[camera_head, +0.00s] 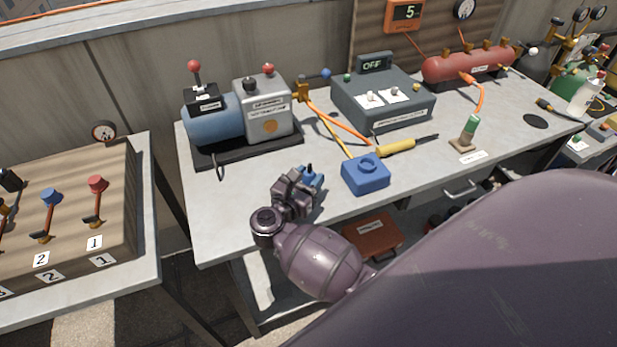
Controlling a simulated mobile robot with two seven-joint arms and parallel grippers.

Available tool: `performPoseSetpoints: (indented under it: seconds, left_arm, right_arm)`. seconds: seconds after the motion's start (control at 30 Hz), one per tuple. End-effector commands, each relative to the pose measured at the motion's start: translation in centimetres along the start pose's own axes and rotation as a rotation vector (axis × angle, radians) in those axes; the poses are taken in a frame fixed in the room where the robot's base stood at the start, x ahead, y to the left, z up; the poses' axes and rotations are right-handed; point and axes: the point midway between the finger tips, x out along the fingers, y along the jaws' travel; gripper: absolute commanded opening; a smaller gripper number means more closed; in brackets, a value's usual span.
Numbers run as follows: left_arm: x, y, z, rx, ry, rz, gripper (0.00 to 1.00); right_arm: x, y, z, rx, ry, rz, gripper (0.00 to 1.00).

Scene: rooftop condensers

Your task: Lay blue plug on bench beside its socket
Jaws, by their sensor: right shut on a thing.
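The blue plug (312,177) is a small blue piece with a dark tip, seen at the far side of my right gripper. My right gripper (304,187) is shut on it, over the front part of the bench (235,205). The gripper hides part of the plug, and I cannot tell whether the plug touches the bench top. The blue socket (366,174) is a square block with a round opening on top, standing on the bench just right of the plug and apart from it. My left gripper is not in view.
A blue and grey pump (213,120) stands behind the gripper. A grey control box (384,100), a yellow tool (396,147) and orange hoses lie behind the socket. A green-topped piece (470,128) stands farther right. Bare bench top shows left of the gripper.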

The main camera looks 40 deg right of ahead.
Motion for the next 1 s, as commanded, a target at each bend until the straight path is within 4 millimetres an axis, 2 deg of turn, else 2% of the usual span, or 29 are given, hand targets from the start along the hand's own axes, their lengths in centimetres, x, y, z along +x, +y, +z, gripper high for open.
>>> performPoseSetpoints:
  seconds: [0.3,0.33,0.47,0.87,1.0]
  left_arm:
    - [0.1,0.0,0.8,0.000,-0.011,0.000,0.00]
    - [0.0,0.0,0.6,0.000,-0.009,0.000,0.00]
    - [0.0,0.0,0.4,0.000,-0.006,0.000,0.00]
    - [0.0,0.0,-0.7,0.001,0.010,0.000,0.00]
    - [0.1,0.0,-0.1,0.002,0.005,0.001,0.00]
  right_arm:
    - [0.0,0.0,-0.5,-0.001,0.001,0.001,0.17]
    - [0.0,0.0,-0.4,-0.001,0.001,0.001,0.47]
    - [0.0,0.0,-0.3,0.000,0.000,0.001,0.67]
    - [0.0,0.0,0.3,0.001,-0.002,0.000,0.68]
    - [-1.9,0.0,-0.2,-0.002,0.005,0.001,0.68]
